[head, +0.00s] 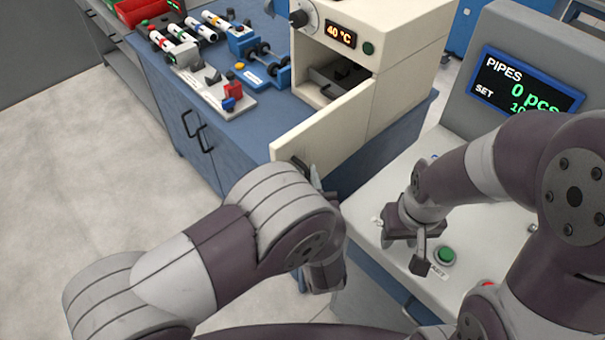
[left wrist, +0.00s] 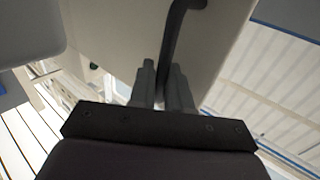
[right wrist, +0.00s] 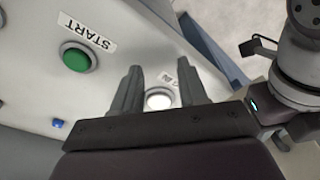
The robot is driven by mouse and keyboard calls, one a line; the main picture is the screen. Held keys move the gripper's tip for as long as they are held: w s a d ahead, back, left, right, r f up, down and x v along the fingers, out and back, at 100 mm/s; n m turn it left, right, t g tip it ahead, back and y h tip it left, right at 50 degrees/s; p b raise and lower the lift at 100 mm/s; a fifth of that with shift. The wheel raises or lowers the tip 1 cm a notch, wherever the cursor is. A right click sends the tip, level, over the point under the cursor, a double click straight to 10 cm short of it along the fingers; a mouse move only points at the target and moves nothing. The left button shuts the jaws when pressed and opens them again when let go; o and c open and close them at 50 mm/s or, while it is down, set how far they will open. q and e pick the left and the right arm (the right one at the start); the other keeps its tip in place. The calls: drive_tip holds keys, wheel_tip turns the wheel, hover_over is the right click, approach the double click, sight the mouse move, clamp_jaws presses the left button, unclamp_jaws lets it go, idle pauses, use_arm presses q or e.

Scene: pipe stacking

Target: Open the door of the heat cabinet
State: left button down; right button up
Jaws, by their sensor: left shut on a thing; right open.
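The cream heat cabinet (head: 412,50) stands on the blue bench with its display reading 40 °C. Its door (head: 325,128) stands partly open, swung out from the front, and part of the dark inside (head: 338,76) shows. My left gripper (head: 316,178) is at the door's outer face, partly hidden by my left arm. In the left wrist view its fingers (left wrist: 164,78) are shut on the black door handle (left wrist: 174,38), which also shows in the head view (head: 299,166). My right gripper (head: 403,248) is open and empty above the control panel; it shows in the right wrist view (right wrist: 160,85).
The control panel (head: 365,205) has a green START button (right wrist: 76,57), a blue button (right wrist: 57,124) and a white button (right wrist: 158,101). A screen (head: 525,85) reads "PIPES 0 pcs". Pipes (head: 165,42), fixtures (head: 215,88) and a red bin (head: 140,10) are on the bench. Floor at left is clear.

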drive_tip(key=shift+w+a, duration=0.1)
drive_tip(key=shift+a, duration=0.05)
use_arm(q)
drive_tip(key=shift+s+d+r, duration=0.1)
drive_tip(key=shift+s+d, duration=0.2)
drive_tip(key=shift+d, duration=0.2)
drive_tip(key=shift+s+d, duration=0.25)
drive_tip(key=shift+d, duration=0.25)
drive_tip(key=c, duration=1.3)
unclamp_jaws()
use_arm(e)
drive_tip(key=shift+f, duration=0.1)
